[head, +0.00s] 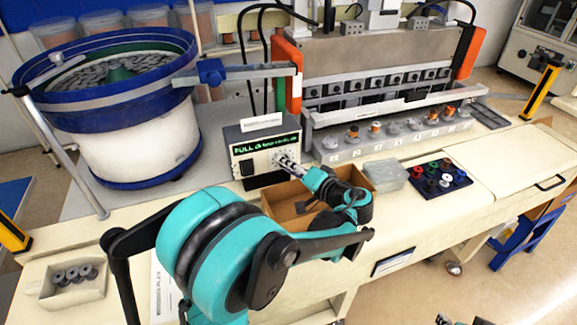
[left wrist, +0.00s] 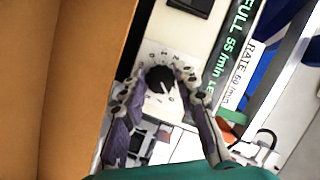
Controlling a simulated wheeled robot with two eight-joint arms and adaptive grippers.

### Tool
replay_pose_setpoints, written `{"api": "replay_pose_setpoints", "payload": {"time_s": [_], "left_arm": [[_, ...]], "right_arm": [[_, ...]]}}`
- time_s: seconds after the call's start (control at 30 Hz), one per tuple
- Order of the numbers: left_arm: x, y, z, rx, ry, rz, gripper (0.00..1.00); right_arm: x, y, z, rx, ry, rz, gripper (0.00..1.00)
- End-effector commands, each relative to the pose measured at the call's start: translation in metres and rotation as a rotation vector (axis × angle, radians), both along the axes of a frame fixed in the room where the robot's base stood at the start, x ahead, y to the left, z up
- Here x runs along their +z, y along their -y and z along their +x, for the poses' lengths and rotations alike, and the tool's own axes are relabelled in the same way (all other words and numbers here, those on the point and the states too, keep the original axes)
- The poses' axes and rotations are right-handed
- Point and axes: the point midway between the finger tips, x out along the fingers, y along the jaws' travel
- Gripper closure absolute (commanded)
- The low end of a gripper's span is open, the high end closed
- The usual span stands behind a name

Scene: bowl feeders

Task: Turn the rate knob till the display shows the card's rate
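The control box (head: 240,165) has a green display (head: 265,144). In the left wrist view the display (left wrist: 231,50) reads "FULL 55/min", then letters cut off by the edge. The white card (head: 262,123) stands on top of the box; in the left wrist view the card (left wrist: 243,75) reads "RATE 60 /min". The black rate knob (left wrist: 160,79) sits on a white dial with a number scale. My left gripper (head: 284,161) is at the box front; in the left wrist view its open fingers (left wrist: 156,86) stand either side of the knob, apparently with gaps. Only dark tips, apparently my right gripper (head: 446,319), show at the bottom edge.
A blue-rimmed bowl feeder (head: 115,150) stands left of the box. A cardboard box (head: 283,208) lies just below my left gripper. A clear container (head: 386,175) and a dark tray of coloured spools (head: 462,182) are to the right. The right tabletop is clear.

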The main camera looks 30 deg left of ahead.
Motion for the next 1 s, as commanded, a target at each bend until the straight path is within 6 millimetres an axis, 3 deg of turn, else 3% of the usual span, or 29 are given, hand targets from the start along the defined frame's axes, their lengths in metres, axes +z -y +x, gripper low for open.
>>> {"api": "replay_pose_setpoints", "payload": {"time_s": [0.4,0.7,0.73,0.8,1.0], "left_arm": [[-0.003,0.001,0.001,-0.002,-0.201,0.173,0.99],[-0.001,0.001,0.001,-0.001,-0.219,0.186,0.99],[-0.001,0.001,0.001,-0.001,-0.219,0.186,0.65],[-0.001,0.001,0.000,-0.001,-0.218,0.186,0.49],[-0.001,0.001,0.000,-0.001,-0.219,0.185,0.49]], "right_arm": [[-0.018,0.000,0.000,0.000,0.000,0.000,0.60],[-0.017,0.000,0.000,0.000,0.000,0.000,0.60],[-0.017,0.000,0.000,0.000,0.000,0.000,0.60],[-0.017,0.000,0.000,0.000,0.000,0.000,0.60],[-0.017,0.000,0.000,0.000,0.000,0.000,0.60]]}}
